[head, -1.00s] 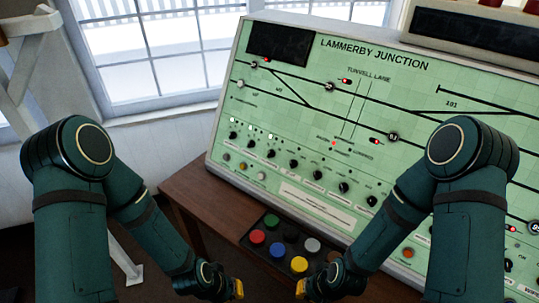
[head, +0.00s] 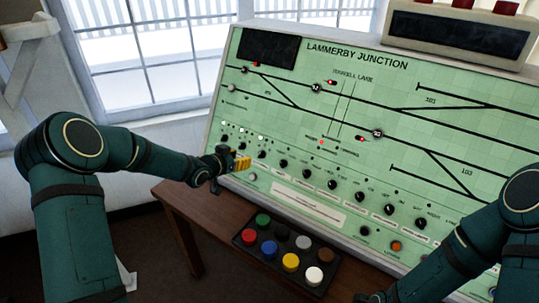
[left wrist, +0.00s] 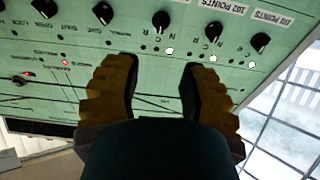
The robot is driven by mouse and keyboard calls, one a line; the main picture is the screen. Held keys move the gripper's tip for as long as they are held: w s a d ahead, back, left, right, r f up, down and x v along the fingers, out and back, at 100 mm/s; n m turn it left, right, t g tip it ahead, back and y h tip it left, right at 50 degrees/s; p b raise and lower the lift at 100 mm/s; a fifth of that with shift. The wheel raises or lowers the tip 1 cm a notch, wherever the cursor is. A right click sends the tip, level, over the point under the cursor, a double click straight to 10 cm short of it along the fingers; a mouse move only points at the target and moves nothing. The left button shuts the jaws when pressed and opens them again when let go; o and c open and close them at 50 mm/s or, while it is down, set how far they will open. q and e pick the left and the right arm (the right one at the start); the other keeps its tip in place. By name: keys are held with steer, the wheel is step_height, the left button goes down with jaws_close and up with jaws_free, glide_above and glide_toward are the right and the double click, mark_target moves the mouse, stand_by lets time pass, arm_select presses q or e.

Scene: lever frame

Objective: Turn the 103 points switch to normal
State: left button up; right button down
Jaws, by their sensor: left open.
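The points switches are black knobs at the left end of the green control panel's lower row. In the left wrist view, which is upside down, the rightmost knob (left wrist: 261,42) and the knob labelled 102 POINTS (left wrist: 214,30) show clearly. A third points knob (left wrist: 161,20) is beside them, its label cut off; it seems to be 103, also seen in the head view (head: 261,154). White lamps are lit by these knobs. My left gripper (head: 241,163) is open and empty, its yellow fingers in front of the panel, apart from the knobs. My right gripper's fingers are out of view.
The panel (head: 300,205) stands on a brown wooden table (head: 186,203). A black tray of coloured buttons (head: 318,262) lies in front of it. A box with red tops (head: 455,37) sits above the panel. A window (head: 140,60) is behind on the left.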

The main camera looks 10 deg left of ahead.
mark_target(260, 153)
arm_select(q)
steer(key=x, duration=1.3)
steer(key=shift+f+b, duration=0.1)
steer(key=shift+b, duration=0.2)
steer(key=shift+s, duration=0.2)
jaws_close()
